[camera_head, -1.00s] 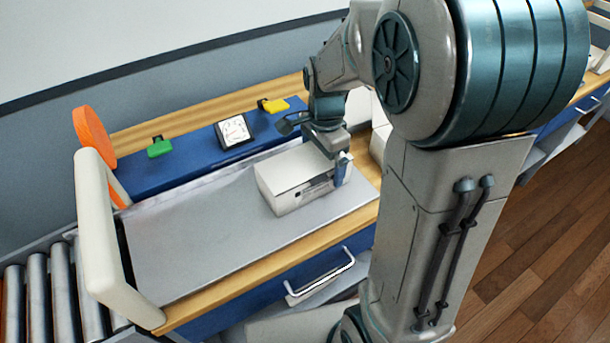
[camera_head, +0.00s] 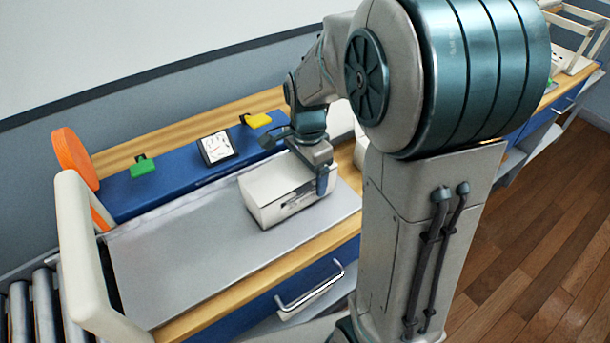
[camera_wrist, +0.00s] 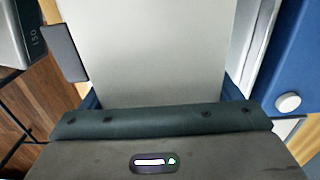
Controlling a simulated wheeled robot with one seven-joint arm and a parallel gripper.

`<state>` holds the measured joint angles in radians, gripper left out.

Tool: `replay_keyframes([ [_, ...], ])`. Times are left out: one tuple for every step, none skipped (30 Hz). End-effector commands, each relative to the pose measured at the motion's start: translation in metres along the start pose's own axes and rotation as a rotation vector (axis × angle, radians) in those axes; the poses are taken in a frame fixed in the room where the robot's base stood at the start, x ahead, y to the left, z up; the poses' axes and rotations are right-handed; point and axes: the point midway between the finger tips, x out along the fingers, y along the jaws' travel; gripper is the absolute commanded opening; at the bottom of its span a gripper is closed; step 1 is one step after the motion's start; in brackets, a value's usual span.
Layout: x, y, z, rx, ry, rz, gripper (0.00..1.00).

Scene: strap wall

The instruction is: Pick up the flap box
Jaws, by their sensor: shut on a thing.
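The flap box (camera_head: 268,190) is a pale grey-white box with a slotted front face, at the right part of the grey mat. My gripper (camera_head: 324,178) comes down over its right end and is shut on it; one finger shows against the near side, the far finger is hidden. In the wrist view the pale top of the box (camera_wrist: 160,55) fills the middle, running away from my gripper (camera_wrist: 163,100). I cannot tell whether the box rests on the mat or is just clear of it.
The grey mat (camera_head: 170,255) is clear left of the box. Behind it a blue panel carries a green clip (camera_head: 143,166), a dial (camera_head: 216,148) and a yellow clip (camera_head: 258,120). A cream frame (camera_head: 85,250) and orange disc (camera_head: 75,158) stand left. A drawer handle (camera_head: 310,288) juts out in front.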

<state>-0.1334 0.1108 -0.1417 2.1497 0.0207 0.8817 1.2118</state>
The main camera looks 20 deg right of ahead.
Motion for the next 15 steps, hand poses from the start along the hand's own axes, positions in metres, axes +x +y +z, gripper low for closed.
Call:
replay_keyframes([
  [-0.005,-0.001,0.0,0.0,0.001,-0.003,0.59],
  [-0.008,-0.001,0.0,0.0,0.001,-0.004,0.59],
  [-0.013,-0.001,0.0,0.0,0.001,-0.004,0.59],
  [-0.016,-0.001,0.0,0.0,0.001,-0.003,0.59],
  [-0.019,-0.001,0.0,0.0,0.001,-0.004,0.59],
  [-0.025,-0.001,0.0,0.0,0.001,-0.004,0.59],
  [-0.029,-0.001,0.0,0.0,0.001,-0.005,0.59],
  [-0.033,-0.001,0.0,0.0,0.002,-0.005,0.59],
  [-0.035,0.004,-0.001,0.001,0.001,-0.002,0.59],
  [-0.037,0.007,-0.002,0.001,0.001,-0.002,0.59],
  [-0.038,0.011,-0.002,0.002,0.001,-0.003,0.59],
  [-0.041,0.015,-0.003,0.002,0.001,-0.003,0.59],
  [-0.043,0.019,-0.003,0.002,0.001,-0.003,0.59],
  [-0.045,0.023,-0.004,0.002,0.001,-0.002,0.59],
  [-0.049,0.029,-0.005,0.003,0.001,-0.004,0.59],
])
